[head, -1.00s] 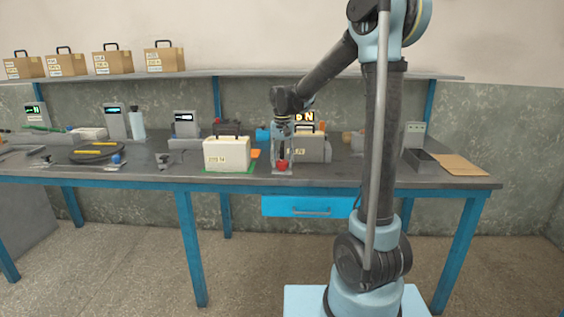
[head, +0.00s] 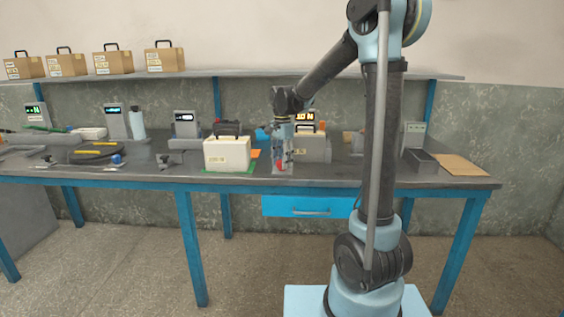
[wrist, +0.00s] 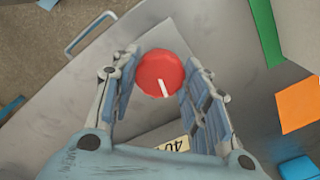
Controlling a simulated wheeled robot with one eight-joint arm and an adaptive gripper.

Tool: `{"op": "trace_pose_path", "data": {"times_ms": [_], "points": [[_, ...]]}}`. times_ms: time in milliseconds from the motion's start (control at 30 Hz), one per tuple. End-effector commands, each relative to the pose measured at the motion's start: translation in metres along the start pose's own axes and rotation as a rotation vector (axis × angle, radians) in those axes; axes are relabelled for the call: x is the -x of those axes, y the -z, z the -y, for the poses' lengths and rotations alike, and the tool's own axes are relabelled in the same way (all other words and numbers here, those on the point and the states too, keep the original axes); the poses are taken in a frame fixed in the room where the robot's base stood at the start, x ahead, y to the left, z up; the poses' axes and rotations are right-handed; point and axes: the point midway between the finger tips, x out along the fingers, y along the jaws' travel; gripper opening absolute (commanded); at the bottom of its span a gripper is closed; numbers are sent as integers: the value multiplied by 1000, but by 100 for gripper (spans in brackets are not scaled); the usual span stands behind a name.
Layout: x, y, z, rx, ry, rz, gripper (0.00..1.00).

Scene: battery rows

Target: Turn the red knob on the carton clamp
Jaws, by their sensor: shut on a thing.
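The red knob (head: 281,167) sits on a grey base at the front of the bench, in front of a grey block (head: 317,149) that looks like part of the carton clamp. In the wrist view the red knob (wrist: 159,73) is round with a white mark pointing toward the bottom of the picture, slightly right. My gripper (head: 282,160) points down over it. In the wrist view my gripper (wrist: 160,82) has one finger on each side of the knob and is shut on it. The fingers hide part of the knob in the head view.
A lit display (head: 305,116) behind the block seems to read 10 N. A pale battery case (head: 227,154) stands on a green mat close left of my gripper. A drawer handle (wrist: 90,32) lies below the bench edge. A brown board (head: 461,165) lies at right.

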Motion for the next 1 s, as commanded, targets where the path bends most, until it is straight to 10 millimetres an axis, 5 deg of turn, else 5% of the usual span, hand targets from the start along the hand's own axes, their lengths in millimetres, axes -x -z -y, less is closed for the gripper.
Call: {"op": "trace_pose_path", "data": {"times_ms": [767,800,867,1000], "points": [[0,-1,3,-111,5,1,18],[0,-1,3,-111,5,2,44],[0,-1,3,-111,5,1,58],[0,0,2,-111,3,1,62]]}}
